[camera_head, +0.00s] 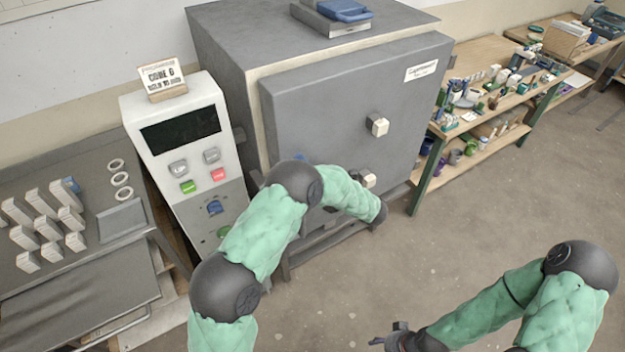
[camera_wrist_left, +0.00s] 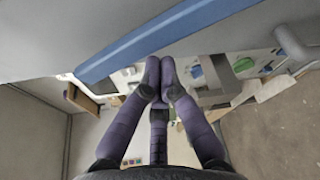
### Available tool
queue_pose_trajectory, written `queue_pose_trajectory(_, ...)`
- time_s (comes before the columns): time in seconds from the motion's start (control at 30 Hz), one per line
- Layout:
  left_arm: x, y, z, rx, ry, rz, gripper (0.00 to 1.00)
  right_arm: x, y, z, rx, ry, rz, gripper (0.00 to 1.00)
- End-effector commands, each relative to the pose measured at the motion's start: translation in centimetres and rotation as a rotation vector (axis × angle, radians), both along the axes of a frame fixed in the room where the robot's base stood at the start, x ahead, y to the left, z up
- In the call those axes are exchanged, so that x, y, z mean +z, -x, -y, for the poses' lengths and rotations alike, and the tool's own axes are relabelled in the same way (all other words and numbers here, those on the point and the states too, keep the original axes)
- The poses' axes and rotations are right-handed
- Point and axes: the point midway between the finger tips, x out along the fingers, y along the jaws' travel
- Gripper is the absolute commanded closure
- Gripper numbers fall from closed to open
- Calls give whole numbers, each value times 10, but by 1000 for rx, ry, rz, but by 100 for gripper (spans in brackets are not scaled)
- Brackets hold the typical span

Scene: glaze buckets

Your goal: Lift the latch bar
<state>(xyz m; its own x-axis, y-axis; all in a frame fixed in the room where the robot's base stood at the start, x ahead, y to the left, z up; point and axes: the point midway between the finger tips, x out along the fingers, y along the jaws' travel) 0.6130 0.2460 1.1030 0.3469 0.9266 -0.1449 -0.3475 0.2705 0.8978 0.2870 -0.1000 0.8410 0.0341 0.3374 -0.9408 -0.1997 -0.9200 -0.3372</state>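The blue latch bar (camera_wrist_left: 150,45) runs diagonally across the grey kiln door in the left wrist view. In the head view only a small blue piece near my left arm's elbow shows, and I cannot tell if it is the bar. My left gripper (camera_wrist_left: 160,68) has its two fingers together with nothing seen between them. Its tips are close to the bar's lower edge; I cannot tell if they touch. In the head view my left gripper is hidden by my arm. My right gripper (camera_head: 388,340) is low in the head view, its opening unclear.
The grey kiln (camera_head: 340,85) has two pale plugs on its door. A control box (camera_head: 190,130) with buttons stands left of it. A dark table (camera_head: 120,215) with pale blocks is at far left. A wooden shelf (camera_head: 478,130) stands at right. The floor in front is clear.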

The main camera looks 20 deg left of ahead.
Motion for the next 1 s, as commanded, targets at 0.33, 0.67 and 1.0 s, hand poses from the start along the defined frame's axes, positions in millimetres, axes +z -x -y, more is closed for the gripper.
queue_pose_trajectory(0.33, 18, -24, 19, -1, 4, 7, 100, 12, 0, 0, 0, 0, -1, 51)
queue_pose_trajectory(0.67, 23, -42, 33, 0, 5, 8, 100, 14, 0, 0, 0, 0, -1, 51)
queue_pose_trajectory(1.0, 23, -50, 39, 0, 5, 8, 100, 14, 0, 0, 0, 0, -1, 51)
